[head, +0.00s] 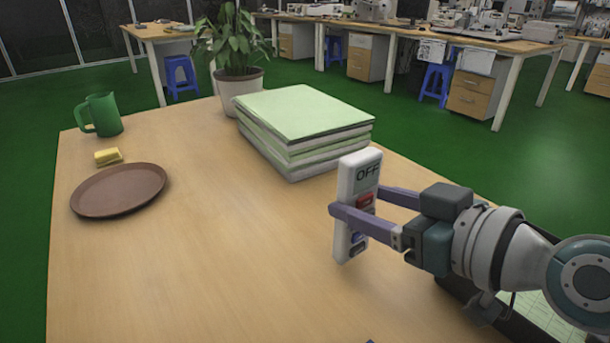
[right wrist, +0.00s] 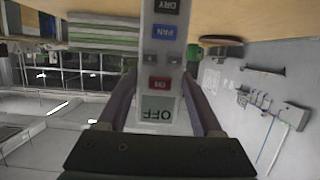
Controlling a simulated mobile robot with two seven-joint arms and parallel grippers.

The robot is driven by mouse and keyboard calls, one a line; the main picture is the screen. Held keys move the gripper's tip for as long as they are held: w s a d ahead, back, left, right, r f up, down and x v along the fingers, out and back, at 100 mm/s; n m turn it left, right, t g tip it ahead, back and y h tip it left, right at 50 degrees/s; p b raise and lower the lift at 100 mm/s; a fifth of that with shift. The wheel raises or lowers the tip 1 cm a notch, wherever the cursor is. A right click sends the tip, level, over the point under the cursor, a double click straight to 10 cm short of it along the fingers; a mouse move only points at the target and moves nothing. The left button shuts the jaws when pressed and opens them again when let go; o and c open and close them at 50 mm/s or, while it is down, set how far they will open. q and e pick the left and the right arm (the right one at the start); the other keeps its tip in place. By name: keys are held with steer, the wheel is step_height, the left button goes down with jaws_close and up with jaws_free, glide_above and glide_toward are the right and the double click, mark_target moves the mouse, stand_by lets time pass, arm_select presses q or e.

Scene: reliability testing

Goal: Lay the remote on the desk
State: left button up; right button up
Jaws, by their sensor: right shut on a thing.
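The remote (head: 345,237) is white, with a grey-green OFF display and red and blue buttons. It is upright, between the fingers of my right gripper (head: 352,208), which is shut on it. In the right wrist view the remote (right wrist: 161,62) runs up between the two fingers (right wrist: 162,95), showing the words OFF, ON, FAN and DRY. The desk (head: 200,260) is light wood. The remote appears to be above its right part; I cannot tell the exact gap beneath it.
A stack of green and white folders (head: 305,115) lies behind the remote. A potted plant (head: 240,90), green mug (head: 103,114), yellow sponge (head: 108,157) and brown plate (head: 118,190) stand farther back and left. The desk's middle and front are mostly clear.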

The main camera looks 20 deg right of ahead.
steer(key=shift+f, duration=0.85)
steer(key=shift+f, duration=0.1)
steer(key=o, duration=1.5)
